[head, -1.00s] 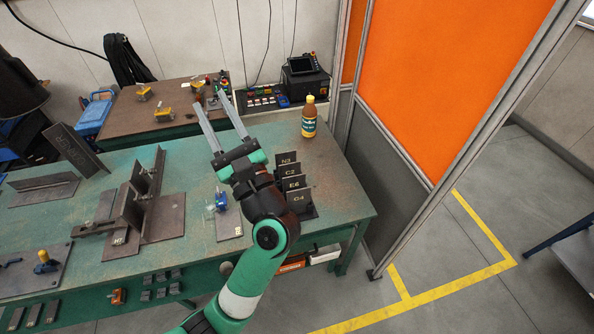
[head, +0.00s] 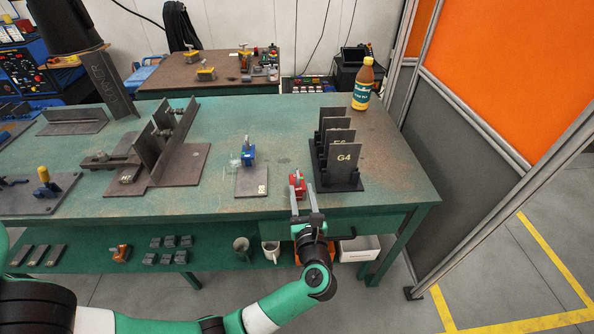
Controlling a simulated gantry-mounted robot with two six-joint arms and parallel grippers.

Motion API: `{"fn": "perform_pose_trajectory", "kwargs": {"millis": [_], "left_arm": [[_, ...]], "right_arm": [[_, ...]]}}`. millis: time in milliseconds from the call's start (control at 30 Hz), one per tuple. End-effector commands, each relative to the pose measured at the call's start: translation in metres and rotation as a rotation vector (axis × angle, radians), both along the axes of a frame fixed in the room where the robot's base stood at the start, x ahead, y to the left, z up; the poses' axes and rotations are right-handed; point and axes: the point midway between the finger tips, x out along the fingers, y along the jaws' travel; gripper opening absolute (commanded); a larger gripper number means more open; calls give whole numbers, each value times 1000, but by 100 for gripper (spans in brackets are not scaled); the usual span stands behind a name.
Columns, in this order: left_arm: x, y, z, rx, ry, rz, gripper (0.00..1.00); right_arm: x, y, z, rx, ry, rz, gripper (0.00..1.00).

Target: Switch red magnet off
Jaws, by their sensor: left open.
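The red magnet (head: 296,181) sits on the table near its front edge, left of the dark rack of marked plates. My left gripper (head: 301,188) is open, reaching in from the front with its two fingers pointing away across the table edge. The fingertips are at the red magnet and overlap it in the picture; I cannot tell whether they touch it. The magnet's switch is too small to make out. My right gripper is not in view.
The rack with upright plates (head: 345,165) stands close on the right. A blue magnet (head: 248,152) and a flat plate (head: 252,182) are to the left. A bottle (head: 362,86) stands at the back right. Welded steel pieces (head: 160,155) fill the left-centre.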

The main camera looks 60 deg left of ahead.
Motion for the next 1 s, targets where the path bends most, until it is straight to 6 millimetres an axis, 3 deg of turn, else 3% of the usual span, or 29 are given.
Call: {"fn": "perform_pose_trajectory", "kwargs": {"millis": [400, 567, 833, 1000], "left_arm": [[25, 83, -3, 2, -2, 4, 42], [30, 97, -1, 1, 0, 2, 42], [31, 99, 0, 2, -1, 0, 42], [31, 99, 0, 2, -1, 0, 12]], "right_arm": [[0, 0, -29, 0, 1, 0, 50], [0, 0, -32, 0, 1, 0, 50], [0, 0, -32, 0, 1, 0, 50], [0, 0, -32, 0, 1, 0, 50]]}}
